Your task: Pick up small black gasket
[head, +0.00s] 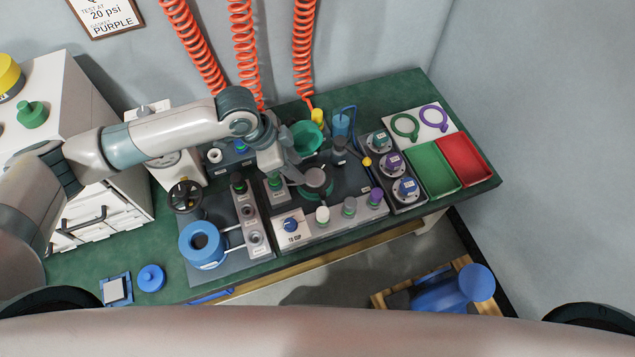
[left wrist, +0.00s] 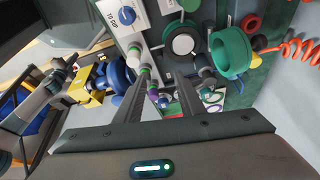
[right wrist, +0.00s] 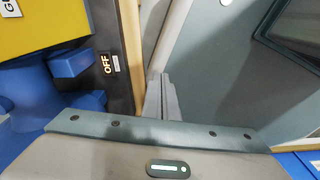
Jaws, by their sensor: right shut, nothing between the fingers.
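I cannot pick out the small black gasket with certainty. A round green and dark fixture (head: 316,181) stands on the test station; in the left wrist view it shows a pale centre (left wrist: 182,44) with a dark ring around it. My left gripper (head: 298,181) reaches down over the station close beside this fixture. In the left wrist view its two fingers (left wrist: 161,76) are apart, with no object clearly held between them. My right gripper (right wrist: 161,77) is shut and empty, away from the station; it does not show in the head view.
A green cup (head: 307,138) stands behind the fixture. Several capped posts, such as a white one (head: 322,214), line the front. A green tray (head: 433,168) and red tray (head: 461,159) lie right. Orange hoses (head: 303,50) hang behind. A blue ring-shaped part (head: 201,245) stands left.

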